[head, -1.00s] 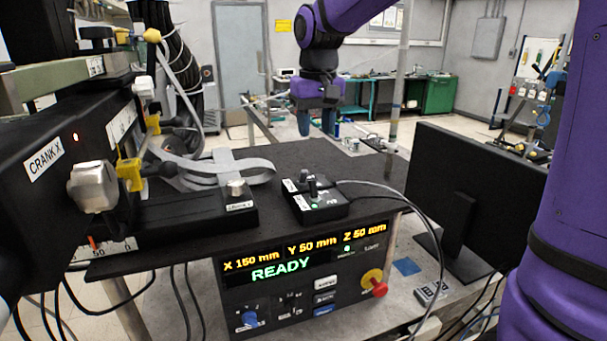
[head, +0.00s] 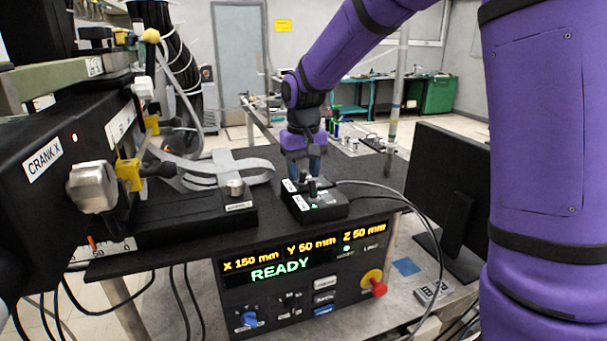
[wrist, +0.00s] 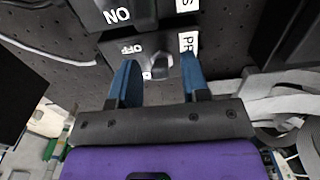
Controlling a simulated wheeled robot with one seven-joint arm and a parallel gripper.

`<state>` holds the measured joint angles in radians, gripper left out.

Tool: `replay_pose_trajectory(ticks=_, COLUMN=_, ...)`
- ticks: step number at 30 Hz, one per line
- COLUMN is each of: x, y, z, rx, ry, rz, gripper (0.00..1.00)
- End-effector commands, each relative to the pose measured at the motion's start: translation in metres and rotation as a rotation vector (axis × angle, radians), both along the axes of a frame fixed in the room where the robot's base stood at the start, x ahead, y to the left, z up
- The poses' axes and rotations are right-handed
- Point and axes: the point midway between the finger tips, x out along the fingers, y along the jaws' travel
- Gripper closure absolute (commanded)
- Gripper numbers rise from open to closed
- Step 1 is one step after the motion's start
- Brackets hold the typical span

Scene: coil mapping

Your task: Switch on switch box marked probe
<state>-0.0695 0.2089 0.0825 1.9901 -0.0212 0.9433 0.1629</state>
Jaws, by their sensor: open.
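The switch box (head: 322,207) is a small black box on the dark perforated table top, right of centre in the head view. Its toggle switch (head: 312,187) stands up from the top, with a small green light near it. The lever (wrist: 157,68) shows between the blue fingers. My gripper (head: 304,176) points down just above and behind the box. In the wrist view my gripper (wrist: 158,75) is open, its fingers on either side of the lever.
A control panel (head: 305,275) below the table reads "READY". A black monitor (head: 447,190) stands to the right. Grey ribbon cable (head: 215,168) and the "CRANK X" unit (head: 60,165) lie to the left.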

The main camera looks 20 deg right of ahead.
Motion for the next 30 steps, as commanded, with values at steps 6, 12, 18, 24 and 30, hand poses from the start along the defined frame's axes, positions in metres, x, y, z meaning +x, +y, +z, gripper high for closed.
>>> replay_pose_trajectory(ticks=6, x=-0.0004, y=0.0, z=-0.0113, rx=0.0, ry=0.001, rz=0.0, gripper=0.57)
replay_pose_trajectory(ticks=12, x=-0.0003, y=0.0, z=-0.0115, rx=0.0, ry=0.0, rz=0.0, gripper=0.57)
replay_pose_trajectory(ticks=18, x=-0.0002, y=0.0, z=-0.0113, rx=0.0, ry=0.0, rz=0.0, gripper=0.94)
replay_pose_trajectory(ticks=24, x=-0.0001, y=0.0, z=-0.0112, rx=0.0, ry=0.003, rz=0.0, gripper=1.0)
replay_pose_trajectory(ticks=30, x=0.0022, y=0.0, z=-0.0103, rx=0.001, ry=0.045, rz=0.0, gripper=1.0)
